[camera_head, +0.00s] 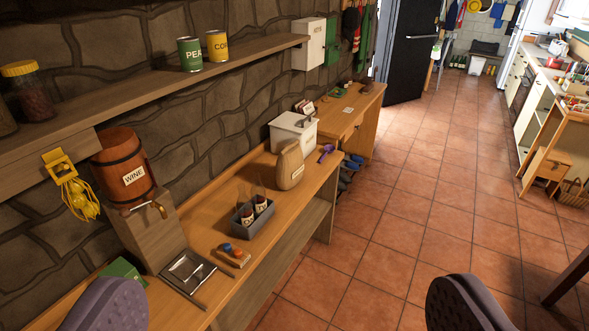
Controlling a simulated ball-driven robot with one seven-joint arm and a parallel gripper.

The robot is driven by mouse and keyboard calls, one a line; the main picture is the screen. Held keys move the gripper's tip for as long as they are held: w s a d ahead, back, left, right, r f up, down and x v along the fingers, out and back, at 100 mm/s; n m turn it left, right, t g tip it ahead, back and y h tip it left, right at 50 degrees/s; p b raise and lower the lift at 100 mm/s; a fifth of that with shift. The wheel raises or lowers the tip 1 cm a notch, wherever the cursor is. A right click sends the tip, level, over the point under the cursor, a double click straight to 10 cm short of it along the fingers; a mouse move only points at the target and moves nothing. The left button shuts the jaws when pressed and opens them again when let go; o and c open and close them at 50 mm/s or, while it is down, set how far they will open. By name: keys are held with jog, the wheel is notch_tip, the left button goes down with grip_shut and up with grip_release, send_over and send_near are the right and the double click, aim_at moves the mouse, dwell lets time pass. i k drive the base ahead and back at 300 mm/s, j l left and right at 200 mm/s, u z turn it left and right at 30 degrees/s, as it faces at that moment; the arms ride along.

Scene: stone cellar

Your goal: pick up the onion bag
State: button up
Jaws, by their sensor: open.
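A tan sack (290,166) with a label too small to read stands upright on the wooden bench.
A wine barrel (122,165) on a wooden stand is right beside the bag. The shelf (150,88) holds cans and a jar. The bench (225,200) holds a grey bottle caddy (252,214) and a tray of tools (187,278). The tiled floor at right is mostly clear.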

aim_at(290, 164)
jog(key=i+l, duration=0.2)
jog(key=i, duration=0.35)
jog(key=i+l+u, duration=0.1)
jog(key=i, duration=0.45)
jog(key=i+l, duration=0.35)
jog(key=i, duration=0.2)
jog(key=i+l+u, duration=0.1)
jog(key=i+l, duration=0.15)
jog(key=i, duration=0.3)
jog(key=i+l, duration=0.3)
jog(key=i, duration=0.25)
jog(key=i+l, duration=0.3)
jog(key=i, duration=0.25)
jog(key=i+l+u, duration=0.1)
jog(key=i+l, duration=0.15)
jog(key=i, duration=0.3)
